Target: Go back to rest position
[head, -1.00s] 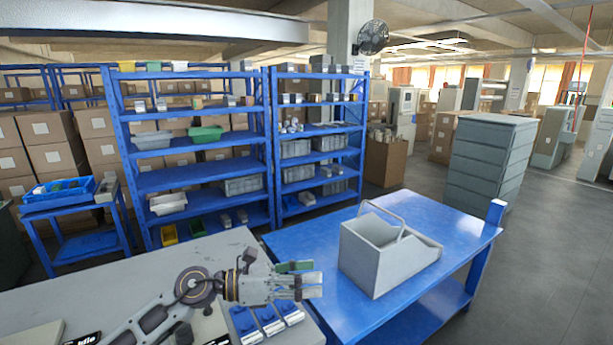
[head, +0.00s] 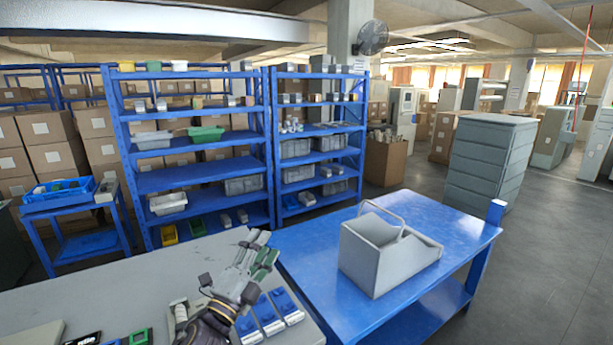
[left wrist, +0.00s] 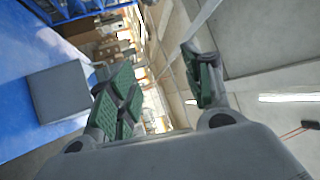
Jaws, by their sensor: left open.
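My left gripper (head: 257,262) is over the right end of the grey worktop in the head view, tilted up toward the shelves. Its green-padded fingers are apart and nothing is between them in the left wrist view (left wrist: 165,95). My left forearm comes in from the bottom edge of the head view. My right gripper is in neither view.
Several blue-and-white items (head: 270,318) lie on the grey worktop (head: 110,290), close to my left gripper. A blue table (head: 455,225) stands to the right with a grey handled bin (head: 375,262). Blue shelves (head: 190,182) stand behind. Open floor (head: 550,260) lies at right.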

